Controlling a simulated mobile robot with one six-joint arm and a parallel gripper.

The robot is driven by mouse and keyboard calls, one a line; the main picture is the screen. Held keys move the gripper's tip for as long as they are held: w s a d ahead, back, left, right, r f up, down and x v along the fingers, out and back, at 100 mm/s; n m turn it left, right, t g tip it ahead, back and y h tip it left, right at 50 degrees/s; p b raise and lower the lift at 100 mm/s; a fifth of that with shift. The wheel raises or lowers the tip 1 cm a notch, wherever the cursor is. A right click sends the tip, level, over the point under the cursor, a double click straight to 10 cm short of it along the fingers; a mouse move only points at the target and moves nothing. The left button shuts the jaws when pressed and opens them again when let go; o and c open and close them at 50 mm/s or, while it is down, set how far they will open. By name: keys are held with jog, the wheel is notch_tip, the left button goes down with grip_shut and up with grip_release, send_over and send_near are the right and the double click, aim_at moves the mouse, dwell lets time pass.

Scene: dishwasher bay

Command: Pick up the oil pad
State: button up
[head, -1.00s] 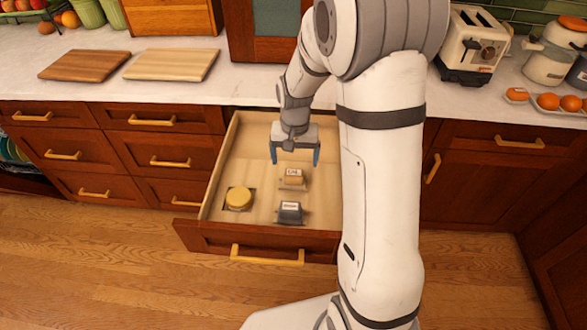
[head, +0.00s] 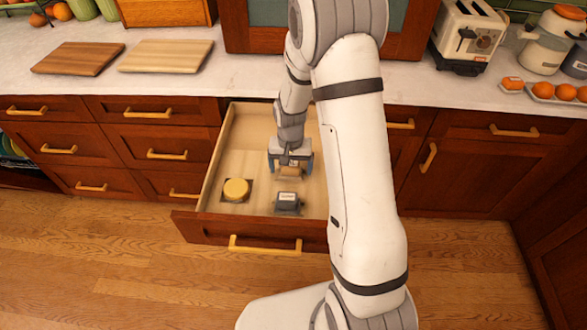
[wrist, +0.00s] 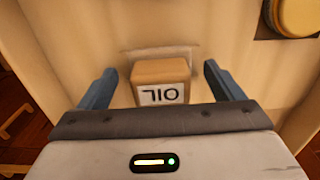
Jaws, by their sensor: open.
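The oil pad (wrist: 161,74) is a tan block with a white label reading OIL. In the wrist view it sits between the two blue fingers of my gripper (wrist: 160,90), with a gap on each side. In the head view my gripper (head: 290,165) is down inside the open drawer, over the oil pad (head: 289,172), which its fingers partly hide. The gripper is open and holds nothing. The pad rests on the drawer floor.
The open drawer (head: 213,185) also holds a round yellow item (head: 236,190) at left and a dark grey labelled block (head: 288,203) in front of the oil pad. The drawer walls stand close around. Cutting boards (head: 166,56) and a toaster (head: 467,35) are on the counter.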

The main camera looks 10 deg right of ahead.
aim_at(291, 164)
jog(key=shift+c, duration=0.6)
jog(key=c, duration=0.9)
jog(key=shift+c, duration=0.2)
notch_tip(291, 164, up, 10)
jog(key=shift+r, duration=0.1)
jog(key=o, duration=0.4)
jog(key=c, duration=0.3)
